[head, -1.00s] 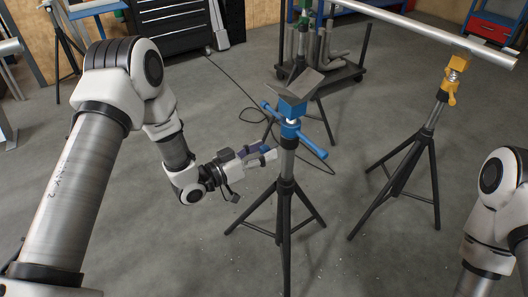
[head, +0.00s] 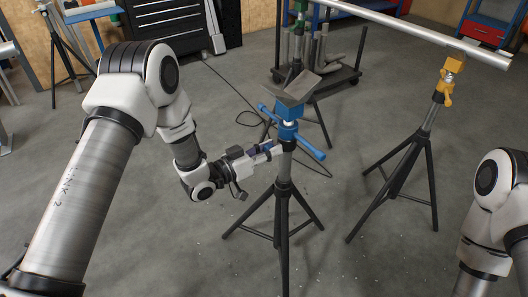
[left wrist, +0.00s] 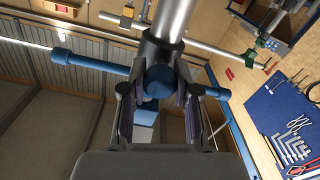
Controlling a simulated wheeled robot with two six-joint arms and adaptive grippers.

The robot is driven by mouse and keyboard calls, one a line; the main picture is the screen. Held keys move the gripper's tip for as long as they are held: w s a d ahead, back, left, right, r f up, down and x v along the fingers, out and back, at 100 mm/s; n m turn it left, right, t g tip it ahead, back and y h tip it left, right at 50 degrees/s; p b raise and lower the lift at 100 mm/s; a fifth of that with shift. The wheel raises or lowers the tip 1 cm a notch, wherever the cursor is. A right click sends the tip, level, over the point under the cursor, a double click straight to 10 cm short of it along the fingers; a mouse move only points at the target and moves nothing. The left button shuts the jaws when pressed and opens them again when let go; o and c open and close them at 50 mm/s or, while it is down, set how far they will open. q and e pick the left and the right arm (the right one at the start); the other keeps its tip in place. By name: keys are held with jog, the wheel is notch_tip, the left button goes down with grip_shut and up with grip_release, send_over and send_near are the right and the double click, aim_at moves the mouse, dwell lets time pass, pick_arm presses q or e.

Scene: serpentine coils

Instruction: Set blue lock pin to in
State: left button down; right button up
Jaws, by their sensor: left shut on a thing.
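The blue lock pin (left wrist: 159,82) is a round blue knob on the side of the blue-topped stand's collar. My left gripper (head: 270,150) is shut on it, with one finger on each side in the left wrist view (left wrist: 157,95). The stand's blue head (head: 289,109) carries an open grey V-shaped rest (head: 297,90), and a blue crossbar handle (head: 308,146) runs through its collar. The fingers hide part of the pin in the head view, and its depth in the collar cannot be told. My right gripper is out of view.
A yellow-headed stand (head: 447,82) to the right holds a long metal pipe (head: 440,38). Black tripod legs (head: 262,208) spread below the blue stand. A dark cart (head: 335,82) stands behind.

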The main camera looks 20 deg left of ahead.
pick_arm(q)
jog(key=c, duration=1.1)
grip_release()
jog(key=shift+w, duration=0.1)
jog(key=shift+o, duration=1.3)
jog(key=shift+w+d, duration=0.1)
jog(key=v, duration=1.2)
jog(key=shift+f, duration=0.1)
